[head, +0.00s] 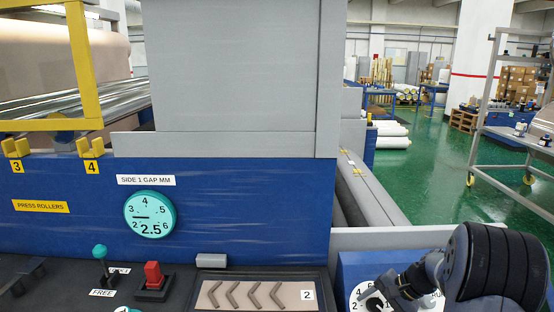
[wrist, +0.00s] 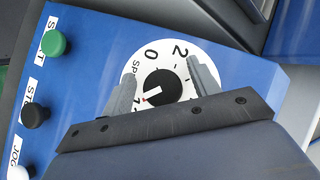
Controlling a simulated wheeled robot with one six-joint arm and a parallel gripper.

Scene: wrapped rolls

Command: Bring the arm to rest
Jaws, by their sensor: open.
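My gripper (head: 388,291) is at the lower right of the head view, at the end of my dark arm, over a white dial on a blue panel (head: 350,266). In the wrist view my gripper (wrist: 161,70) is open, its two grey fingers apart on either side of the dial's black knob (wrist: 165,84). I cannot tell whether either finger touches the knob. The knob's white pointer is toward the lower left. The white dial face (wrist: 153,58) shows 0 and 2; its lower part is hidden by my gripper.
Green (wrist: 54,43), black (wrist: 35,115) and white (wrist: 18,173) buttons line the panel's left side. In the head view, a green-topped lever (head: 100,252), a red switch (head: 153,273) and a gap gauge (head: 150,214) reading 2.5 are to the left. Open green floor (head: 440,165) lies behind.

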